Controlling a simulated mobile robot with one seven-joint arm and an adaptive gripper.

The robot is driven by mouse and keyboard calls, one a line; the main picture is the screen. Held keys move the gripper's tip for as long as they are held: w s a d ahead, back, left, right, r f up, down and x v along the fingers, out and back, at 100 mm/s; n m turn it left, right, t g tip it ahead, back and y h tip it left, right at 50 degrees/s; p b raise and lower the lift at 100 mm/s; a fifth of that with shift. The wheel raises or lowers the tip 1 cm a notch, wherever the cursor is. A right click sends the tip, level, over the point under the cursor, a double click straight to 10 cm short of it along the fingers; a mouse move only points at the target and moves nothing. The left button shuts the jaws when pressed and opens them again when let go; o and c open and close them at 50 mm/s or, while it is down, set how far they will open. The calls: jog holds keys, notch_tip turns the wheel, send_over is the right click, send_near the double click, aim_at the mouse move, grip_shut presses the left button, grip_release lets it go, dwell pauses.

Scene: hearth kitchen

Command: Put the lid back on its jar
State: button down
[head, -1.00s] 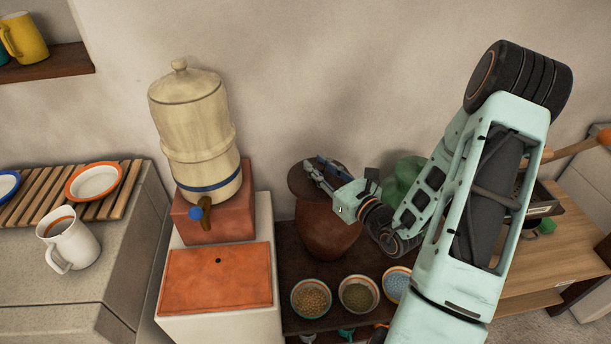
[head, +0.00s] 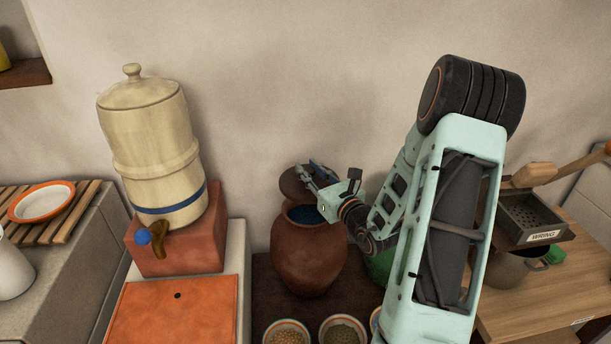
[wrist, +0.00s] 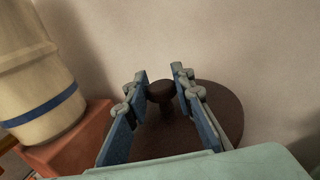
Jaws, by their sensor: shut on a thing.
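The jar (head: 310,258) is a round reddish-brown clay pot standing upright on a dark low surface. Its mouth is partly uncovered, with blue showing inside. The lid (head: 290,186) is a dark brown disc, held above the jar's mouth and toward its back left, apart from the rim as far as I can see. My gripper (head: 308,174) is shut on the lid's knob. In the wrist view, the gripper's fingers (wrist: 162,76) stand either side of the round knob (wrist: 159,91), with the lid's disc (wrist: 222,108) below. The jar is hidden in the wrist view.
A cream water dispenser (head: 150,150) with a blue-tipped tap stands left on a terracotta block (head: 180,245). Bowls of grain (head: 343,332) sit in front of the jar. A green object (head: 379,266) is close at the jar's right, partly behind my arm. The wall is behind.

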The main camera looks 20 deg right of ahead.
jog(key=shift+f+b, duration=2.55)
jog(key=shift+f, duration=0.8)
jog(key=shift+f+b, duration=0.5)
jog(key=shift+f, duration=0.1)
jog(key=c, duration=1.6)
grip_release()
jog(key=shift+s, duration=0.1)
